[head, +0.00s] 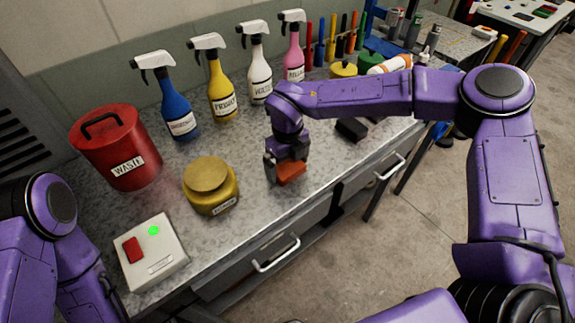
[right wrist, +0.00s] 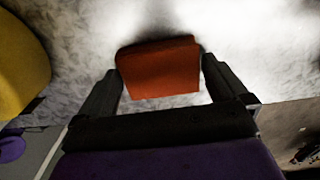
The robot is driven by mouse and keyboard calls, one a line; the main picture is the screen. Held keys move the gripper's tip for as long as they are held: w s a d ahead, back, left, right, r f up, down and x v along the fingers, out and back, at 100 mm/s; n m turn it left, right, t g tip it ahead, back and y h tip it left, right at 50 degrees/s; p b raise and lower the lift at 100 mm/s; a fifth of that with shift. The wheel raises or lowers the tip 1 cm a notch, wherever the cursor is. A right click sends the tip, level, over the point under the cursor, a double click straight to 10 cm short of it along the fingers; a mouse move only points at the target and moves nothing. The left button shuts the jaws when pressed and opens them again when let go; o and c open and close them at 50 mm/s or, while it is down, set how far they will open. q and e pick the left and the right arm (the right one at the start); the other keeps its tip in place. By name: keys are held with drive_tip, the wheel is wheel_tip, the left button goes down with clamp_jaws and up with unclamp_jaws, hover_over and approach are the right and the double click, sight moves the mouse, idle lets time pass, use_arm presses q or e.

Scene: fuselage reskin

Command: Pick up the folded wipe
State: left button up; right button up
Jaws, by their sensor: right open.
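The folded wipe is an orange-red block-like pad (head: 291,173) on the grey speckled bench, right of the yellow jar. In the right wrist view the wipe (right wrist: 160,68) lies between and just beyond the two dark fingers. My right gripper (head: 284,172) points down at the wipe, its fingers apart on either side of it. In the right wrist view the right gripper (right wrist: 162,85) is open, with small gaps beside the wipe. The right gripper partly hides the wipe in the head view. My left gripper is not in view; only purple left arm links show.
A yellow jar (head: 211,190) stands left of the wipe, with a red waste can (head: 115,150) and a switch box (head: 150,252) farther left. Several spray bottles (head: 221,92) stand behind. A dark block (head: 351,130) lies to the right. The bench's front edge is close.

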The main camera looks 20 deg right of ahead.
sight(288, 166)
drive_tip(key=c, duration=0.8)
wheel_tip(288, 166, up, 10)
drive_tip(key=shift+b, duration=1.05)
drive_tip(key=shift+o, duration=1.1)
drive_tip(key=shift+c, duration=0.5)
